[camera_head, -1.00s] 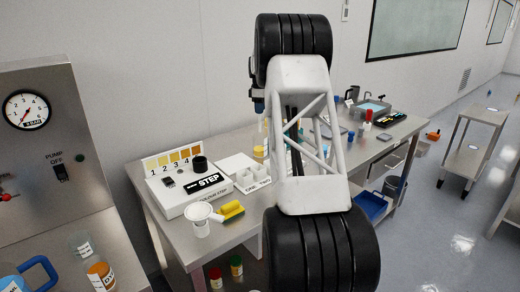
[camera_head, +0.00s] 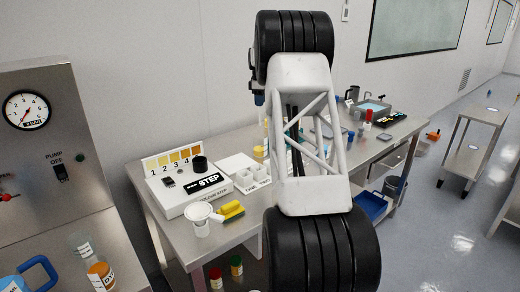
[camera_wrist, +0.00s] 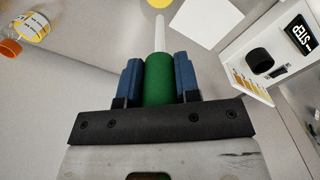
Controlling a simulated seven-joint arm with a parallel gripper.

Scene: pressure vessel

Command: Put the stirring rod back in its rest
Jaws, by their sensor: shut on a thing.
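The stirring rod shows in the wrist view as a green handle (camera_wrist: 159,80) with a pale thin shaft (camera_wrist: 160,32) pointing away from me. My gripper (camera_wrist: 159,74) is shut on the green handle, with a blue finger pad on each side. In the head view my own arm covers the middle of the bench, so the gripper and rod cannot be made out there. I cannot identify the rod's rest in either view.
The white STEP box (camera_head: 190,191) stands on the steel bench, beside a white cup (camera_head: 201,228) and yellow brush-like item (camera_head: 231,209). A white compartment tray (camera_head: 253,183) lies right of it. The wrist view shows an orange-capped bottle (camera_wrist: 32,27) at upper left.

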